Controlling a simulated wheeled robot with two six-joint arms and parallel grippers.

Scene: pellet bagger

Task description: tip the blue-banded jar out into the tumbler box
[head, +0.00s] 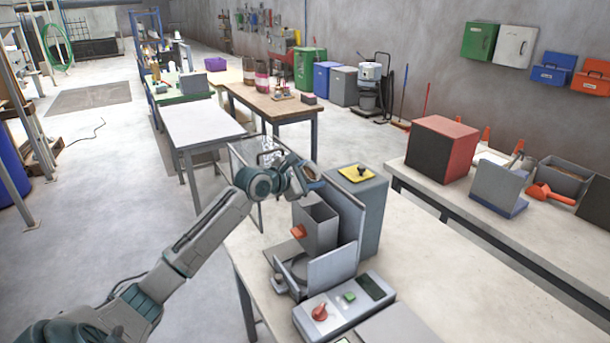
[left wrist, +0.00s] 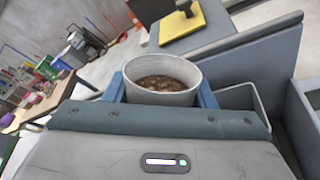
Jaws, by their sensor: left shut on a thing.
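My left gripper (head: 311,178) is shut on a pale jar, with a blue finger on each side of it in the left wrist view (left wrist: 161,82). The jar (left wrist: 160,97) looks upright or nearly so, and brown pellets show inside below its rim. Its band is hidden by the gripper. The grey, open-topped box with an orange knob (head: 319,236), which looks like the tumbler box, stands on the near bench. The gripper and jar are above and slightly behind this box in the head view. My right gripper is not in view.
A tall grey cabinet (head: 366,215) with a yellow plate and black knob on top stands right behind the box. A grey upright panel (head: 335,268) is at the box's near right. A control unit (head: 343,303) with a red knob and green button sits in front.

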